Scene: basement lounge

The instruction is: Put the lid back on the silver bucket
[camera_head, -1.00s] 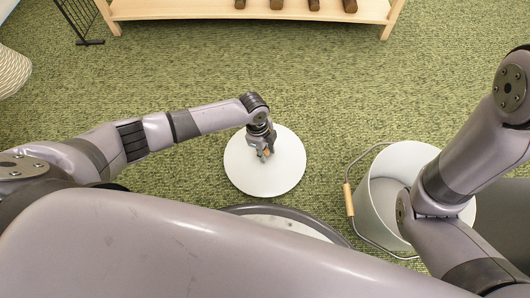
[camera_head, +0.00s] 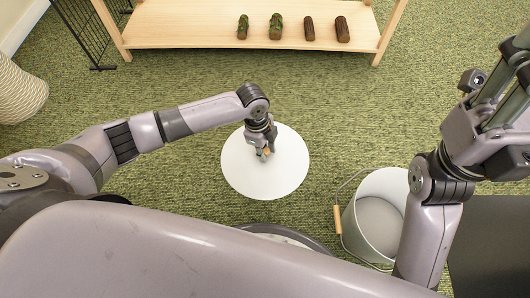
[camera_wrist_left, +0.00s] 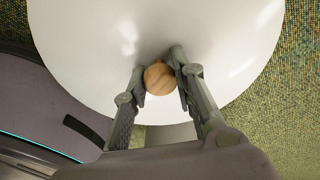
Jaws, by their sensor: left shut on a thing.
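The lid (camera_head: 265,180) is a round white disc with a small wooden knob (camera_wrist_left: 159,78) at its centre. My left gripper (camera_head: 265,151) is over the lid, its fingers shut on the knob; it also shows in the left wrist view (camera_wrist_left: 162,82). I cannot tell whether the lid touches the floor. The silver bucket (camera_head: 357,232) stands upright to the right of the lid, open at the top, with a wire handle and wooden grip (camera_head: 338,219) hanging on its left side. My right arm hides its right part. My right gripper (camera_head: 505,100) is raised at the right edge, partly cut off.
A light wooden shelf (camera_head: 165,28) with several log-like pieces on its lower board stands at the back. A black wire rack (camera_head: 85,35) and a woven basket (camera_head: 20,92) are at the far left. Green carpet (camera_head: 330,110) is clear between shelf, lid and bucket.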

